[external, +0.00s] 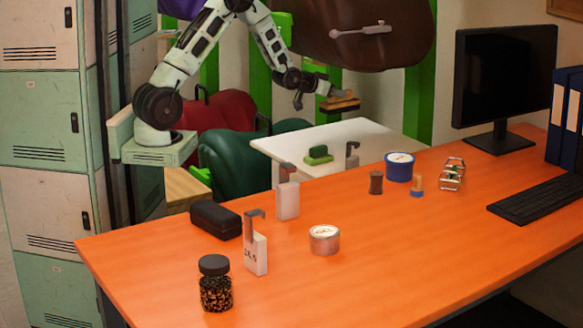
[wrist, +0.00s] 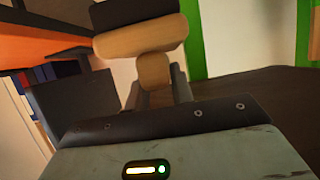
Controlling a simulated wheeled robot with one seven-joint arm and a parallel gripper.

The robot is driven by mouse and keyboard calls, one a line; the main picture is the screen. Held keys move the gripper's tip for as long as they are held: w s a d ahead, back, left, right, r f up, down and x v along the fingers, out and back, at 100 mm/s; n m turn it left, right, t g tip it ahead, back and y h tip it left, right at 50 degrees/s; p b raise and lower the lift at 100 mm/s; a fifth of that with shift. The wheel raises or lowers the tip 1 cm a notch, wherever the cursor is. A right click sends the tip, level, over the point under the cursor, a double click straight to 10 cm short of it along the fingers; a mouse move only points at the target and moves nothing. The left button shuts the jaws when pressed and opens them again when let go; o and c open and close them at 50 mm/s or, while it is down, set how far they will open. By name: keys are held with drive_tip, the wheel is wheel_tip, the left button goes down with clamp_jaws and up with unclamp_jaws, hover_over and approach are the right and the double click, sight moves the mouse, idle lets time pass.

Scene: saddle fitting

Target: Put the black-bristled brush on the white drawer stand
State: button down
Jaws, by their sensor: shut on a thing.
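The black-bristled brush (external: 342,104) has a tan wooden body. My gripper (external: 321,92) is shut on it and holds it in the air above the white drawer stand (external: 289,147), apart from its top. In the wrist view the brush's tan wood (wrist: 140,38) sits between the dark fingers of my gripper (wrist: 152,95), and its black bristles show at the top edge. The flat white top of the stand is partly hidden behind the orange desk. A green brush (external: 319,155) and a small grey-and-black item (external: 352,154) are on the stand.
The orange desk (external: 400,245) is in front, with a blue tape roll (external: 399,167), white tagged blocks, a jar (external: 215,284), a monitor (external: 502,80) and a keyboard. Saddles hang behind the stand. The back and right of the stand's top look free.

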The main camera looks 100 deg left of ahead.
wheel_tip(320, 180, down, 22)
drive_tip(key=shift+r+b, duration=0.2)
drive_tip(key=shift+b, duration=0.15)
drive_tip(key=shift+f, duration=0.2)
drive_tip(key=c, duration=1.2)
unclamp_jaws()
drive_tip(key=shift+r, duration=0.25)
drive_tip(key=v, duration=1.2)
